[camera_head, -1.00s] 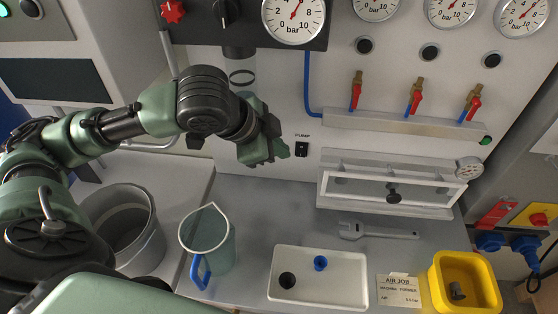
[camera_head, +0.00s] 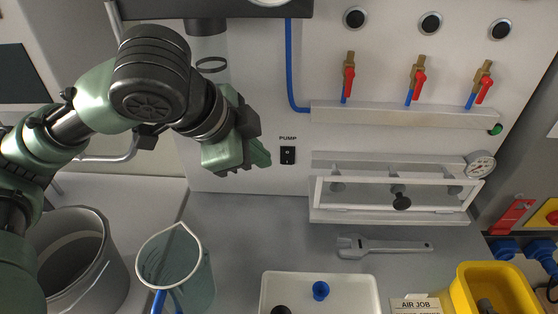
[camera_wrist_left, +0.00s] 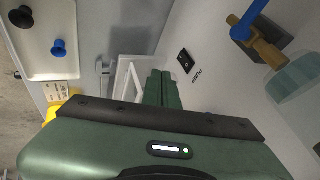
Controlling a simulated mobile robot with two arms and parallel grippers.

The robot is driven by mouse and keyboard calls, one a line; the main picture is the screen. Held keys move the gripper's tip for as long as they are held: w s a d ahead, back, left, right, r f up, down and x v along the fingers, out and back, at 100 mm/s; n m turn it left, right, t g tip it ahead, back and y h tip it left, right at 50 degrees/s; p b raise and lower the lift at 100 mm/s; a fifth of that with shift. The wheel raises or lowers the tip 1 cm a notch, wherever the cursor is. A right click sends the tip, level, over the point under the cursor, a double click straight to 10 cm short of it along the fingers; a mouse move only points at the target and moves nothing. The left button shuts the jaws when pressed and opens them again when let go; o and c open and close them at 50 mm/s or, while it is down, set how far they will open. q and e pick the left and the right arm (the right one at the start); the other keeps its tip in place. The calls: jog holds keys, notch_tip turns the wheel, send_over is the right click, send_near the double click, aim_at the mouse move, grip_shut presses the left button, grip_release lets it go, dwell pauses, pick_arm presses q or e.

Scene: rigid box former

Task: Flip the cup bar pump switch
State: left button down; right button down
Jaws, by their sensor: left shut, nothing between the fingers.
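The pump switch (camera_head: 288,155) is a small black rocker plate on the white wall panel, under the label PUMP (camera_head: 288,138). It also shows in the left wrist view (camera_wrist_left: 185,61), just to the right of the fingertips. My left gripper (camera_head: 262,157) is shut and empty, its green fingers pointing right toward the switch. A small gap shows between fingertips and switch in the head view; the exact distance from the panel is hard to tell. In the left wrist view the shut fingers (camera_wrist_left: 162,88) point up the picture. My right gripper is not in view.
Red-handled valves (camera_head: 348,80) and a blue pipe (camera_head: 291,70) are on the panel. A clear-fronted box (camera_head: 392,214) sits right of the switch. A wrench (camera_head: 385,247), a jug (camera_head: 178,270), a white tray (camera_head: 350,282) and a yellow bin (camera_head: 468,298) stand below.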

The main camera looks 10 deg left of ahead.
aim_at(287, 157)
pick_arm(q)
jog(key=w+d+f, duration=0.1)
jog(key=w+f, duration=0.7)
jog(key=w, duration=0.1)
jog(key=shift+d+f, duration=0.35)
jog(key=shift+d, duration=0.05)
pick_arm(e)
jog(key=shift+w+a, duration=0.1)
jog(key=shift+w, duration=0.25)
pick_arm(q)
jog(key=shift+w+p, duration=0.2)
jog(key=shift+p, duration=0.3)
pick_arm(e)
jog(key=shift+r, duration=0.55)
